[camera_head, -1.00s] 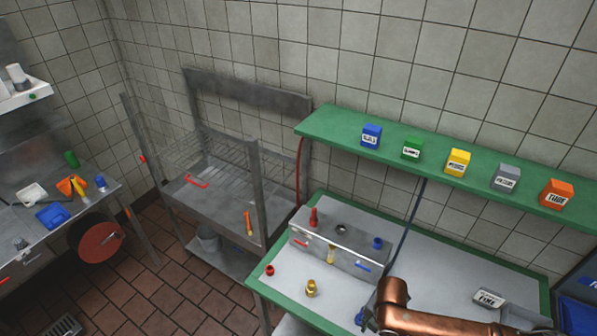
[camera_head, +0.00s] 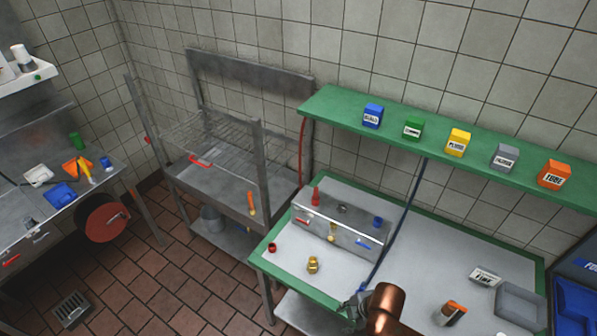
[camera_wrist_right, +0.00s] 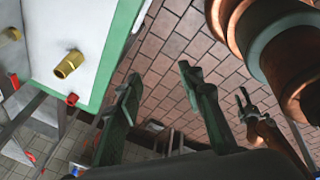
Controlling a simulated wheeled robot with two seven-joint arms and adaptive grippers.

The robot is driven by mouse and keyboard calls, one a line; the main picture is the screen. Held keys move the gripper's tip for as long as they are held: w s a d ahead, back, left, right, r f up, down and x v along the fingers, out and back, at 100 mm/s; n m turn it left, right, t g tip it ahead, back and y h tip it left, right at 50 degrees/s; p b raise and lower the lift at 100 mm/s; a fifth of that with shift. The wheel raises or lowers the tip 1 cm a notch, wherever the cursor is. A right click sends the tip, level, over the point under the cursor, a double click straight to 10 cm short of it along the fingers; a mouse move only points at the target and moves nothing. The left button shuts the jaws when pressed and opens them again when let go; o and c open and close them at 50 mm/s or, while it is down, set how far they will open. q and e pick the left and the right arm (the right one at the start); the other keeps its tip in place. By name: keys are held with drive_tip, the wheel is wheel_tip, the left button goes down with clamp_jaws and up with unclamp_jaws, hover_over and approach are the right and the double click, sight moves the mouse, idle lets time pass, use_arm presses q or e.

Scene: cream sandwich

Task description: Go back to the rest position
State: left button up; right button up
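My right gripper (camera_head: 355,308) is low at the front edge of the green-rimmed table (camera_head: 322,297) in the head view, beside my copper arm. In the right wrist view its two dark fingers (camera_wrist_right: 160,98) stand wide apart with nothing between them; the tiled floor shows through the gap. A brass fitting (camera_head: 313,265) stands on the table, apart from the gripper; it also shows in the right wrist view (camera_wrist_right: 68,64). My left gripper is outside the head view. A small gripper-like part on a copper link shows at the right of the wrist view, its state unclear.
A metal box (camera_head: 318,232) with coloured fittings stands on the table. A red piece (camera_head: 272,248), an orange-topped box (camera_head: 452,312), a white labelled box (camera_head: 485,277) and a grey tray (camera_head: 520,305) lie there too. The green shelf (camera_head: 390,130) carries several coloured boxes.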

drive_tip(key=s+d+f+m+t+h, duration=0.1)
drive_tip(key=s+d+f+m+h, duration=0.1)
drive_tip(key=s+d+m, duration=0.7)
drive_tip(key=s+d+f+m+t+h, duration=0.15)
drive_tip(key=s+d+m, duration=0.35)
drive_tip(key=d+m, duration=0.7)
wheel_tip(320, 180, down, 41)
drive_tip(key=s+a+n+g+b, duration=0.1)
drive_tip(key=s+a+g+b, duration=0.1)
drive_tip(key=b, duration=0.8)
use_arm(q)
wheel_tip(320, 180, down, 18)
drive_tip(key=b, duration=0.8)
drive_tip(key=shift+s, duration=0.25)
use_arm(e)
drive_tip(key=s+f, duration=0.9)
drive_tip(key=f, duration=0.3)
drive_tip(key=s+f+g, duration=0.1)
drive_tip(key=s+f, duration=0.9)
drive_tip(key=f, duration=0.2)
drive_tip(key=shift+f+n, duration=0.3)
